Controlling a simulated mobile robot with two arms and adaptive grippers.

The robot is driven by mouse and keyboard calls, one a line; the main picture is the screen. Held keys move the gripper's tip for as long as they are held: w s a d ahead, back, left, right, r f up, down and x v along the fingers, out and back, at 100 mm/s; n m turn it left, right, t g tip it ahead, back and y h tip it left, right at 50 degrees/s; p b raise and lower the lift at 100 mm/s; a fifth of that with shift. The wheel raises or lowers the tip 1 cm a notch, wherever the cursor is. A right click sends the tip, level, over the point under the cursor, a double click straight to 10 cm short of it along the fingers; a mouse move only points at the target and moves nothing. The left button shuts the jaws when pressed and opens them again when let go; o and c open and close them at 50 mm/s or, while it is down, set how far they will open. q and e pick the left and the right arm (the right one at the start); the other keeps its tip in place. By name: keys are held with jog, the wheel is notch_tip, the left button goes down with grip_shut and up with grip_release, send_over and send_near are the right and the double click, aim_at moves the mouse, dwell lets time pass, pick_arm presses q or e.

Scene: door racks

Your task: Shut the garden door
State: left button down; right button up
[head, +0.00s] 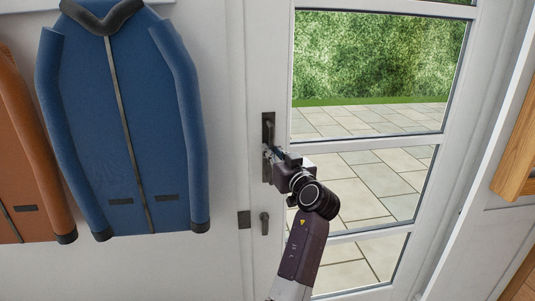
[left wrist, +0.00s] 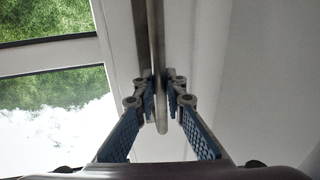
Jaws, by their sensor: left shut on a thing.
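The garden door (head: 366,146) is a white frame with large glass panes, in the middle and right of the head view. I cannot tell whether it is fully against its frame or slightly ajar. A dark handle plate (head: 268,122) is on its left side. My left gripper (head: 272,153) is at this handle, its arm coming up from below. In the left wrist view, the two blue-padded fingers (left wrist: 161,95) are shut around the grey handle bar (left wrist: 160,122). The gripper partly hides the handle in the head view. My right gripper is not in view.
A blue jacket (head: 135,130) and an orange jacket (head: 25,150) hang on the white wall left of the door. A small dark fitting (head: 264,223) is below the handle. Wooden furniture (head: 517,150) is at the right edge. Paving (head: 375,180) and a hedge (head: 375,55) show through the glass.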

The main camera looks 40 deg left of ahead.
pick_arm(q)
jog(key=shift+d+f, duration=0.2)
jog(key=shift+f, duration=0.15)
jog(key=shift+d, duration=0.1)
jog(key=c, duration=2)
grip_release()
jog(key=shift+s+d+r, duration=0.3)
jog(key=shift+d+r, duration=0.1)
jog(key=shift+d, duration=0.1)
notch_tip(320, 180, up, 10)
jog(key=shift+a+f, duration=0.1)
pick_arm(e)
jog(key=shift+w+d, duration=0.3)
